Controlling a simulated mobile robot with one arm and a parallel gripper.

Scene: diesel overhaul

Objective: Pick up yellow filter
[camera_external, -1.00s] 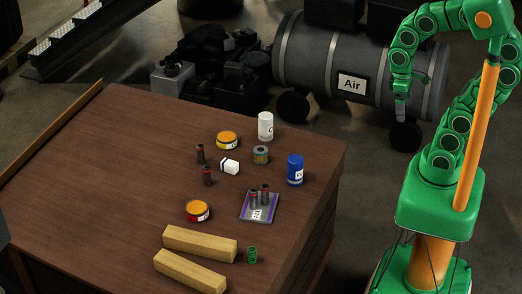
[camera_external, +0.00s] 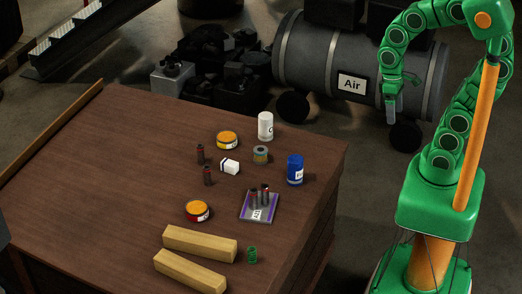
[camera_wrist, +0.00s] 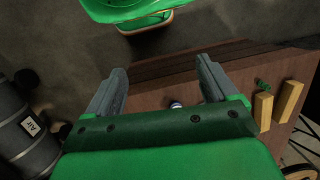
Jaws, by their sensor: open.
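A short round can with a yellow side, orange top and white label (camera_external: 227,140) stands toward the back of the brown table in the external view. It looks like the yellow filter. A similar can with a red side and orange top (camera_external: 197,210) stands nearer the front. My gripper (camera_external: 391,112) is open and empty, hanging in the air beyond the table's right edge, well away from the cans. In the wrist view the two grey fingers (camera_wrist: 162,72) are spread apart with nothing held between them; neither can is clearly visible there.
Two wooden blocks (camera_external: 200,243) lie in front. The table's left part is clear.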

